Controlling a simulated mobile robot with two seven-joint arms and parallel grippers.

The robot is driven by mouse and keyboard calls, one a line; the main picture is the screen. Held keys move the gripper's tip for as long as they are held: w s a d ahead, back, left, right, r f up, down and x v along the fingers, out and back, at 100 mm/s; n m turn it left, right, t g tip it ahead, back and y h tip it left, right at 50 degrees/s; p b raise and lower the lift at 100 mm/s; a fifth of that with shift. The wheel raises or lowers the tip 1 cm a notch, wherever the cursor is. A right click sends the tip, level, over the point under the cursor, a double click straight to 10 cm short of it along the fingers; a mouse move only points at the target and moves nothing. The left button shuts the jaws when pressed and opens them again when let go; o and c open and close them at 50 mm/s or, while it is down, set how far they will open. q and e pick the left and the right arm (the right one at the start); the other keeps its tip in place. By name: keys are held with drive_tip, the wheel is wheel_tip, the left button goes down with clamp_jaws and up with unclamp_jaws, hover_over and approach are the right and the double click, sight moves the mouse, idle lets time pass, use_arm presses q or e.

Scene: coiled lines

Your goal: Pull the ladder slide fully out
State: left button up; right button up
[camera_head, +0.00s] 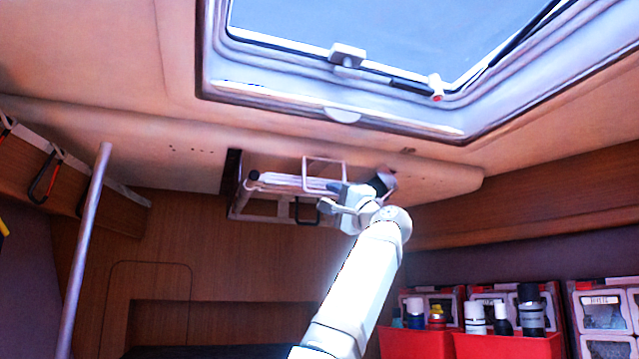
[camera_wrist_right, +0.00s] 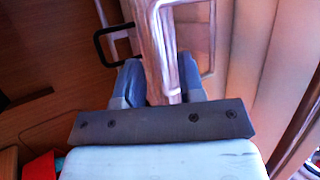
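The ladder slide (camera_head: 283,182) is a pale metal frame of rails and rungs under the ceiling panel, with its left end at a dark upright bracket. My right gripper (camera_head: 345,203) is at the right part of this frame. In the right wrist view, a silvery rail of the ladder slide (camera_wrist_right: 152,40) runs between the two fingers of my right gripper (camera_wrist_right: 160,80). The rail's near end is hidden by the gripper's dark palm plate. My left gripper is not in view.
A roof hatch (camera_head: 335,116) is open to the sky above. A metal pole (camera_head: 85,250) stands at the left. Red bins (camera_head: 415,343) with bottles and clear-fronted boxes (camera_head: 602,312) are at the lower right. A black loop (camera_wrist_right: 105,45) hangs beside the rail.

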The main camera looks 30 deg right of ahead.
sight(326, 194)
drive_tip(key=p+x, duration=0.1)
drive_tip(key=x, duration=0.4)
drive_tip(key=shift+w+r+p, duration=0.1)
drive_tip(key=shift+p, duration=0.2)
clamp_jaws()
